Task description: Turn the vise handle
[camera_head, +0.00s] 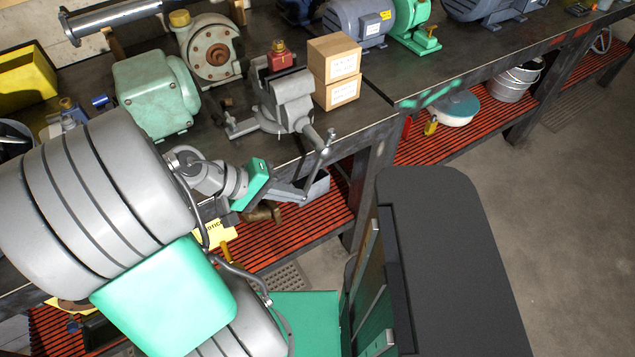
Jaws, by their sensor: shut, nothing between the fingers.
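The grey vise (283,98) is mounted at the front edge of the dark workbench. Its handle (326,143) is a thin bar at the vise's front, tilted, with its upper end out over the bench edge. My gripper (302,191) reaches in from the left, past a green wrist part, and its fingers are shut and empty. The fingertips are close to the handle's lower part in the picture. I cannot tell whether they touch it. Part of the gripper and the handle's lower end overlap, so the exact gap is hidden.
Two cardboard boxes (335,70) are stacked right of the vise. A green motor (157,93) and a round-flanged pump (212,52) stand left of it. A red slatted shelf (310,226) lies below. Open floor (575,200) is at the right.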

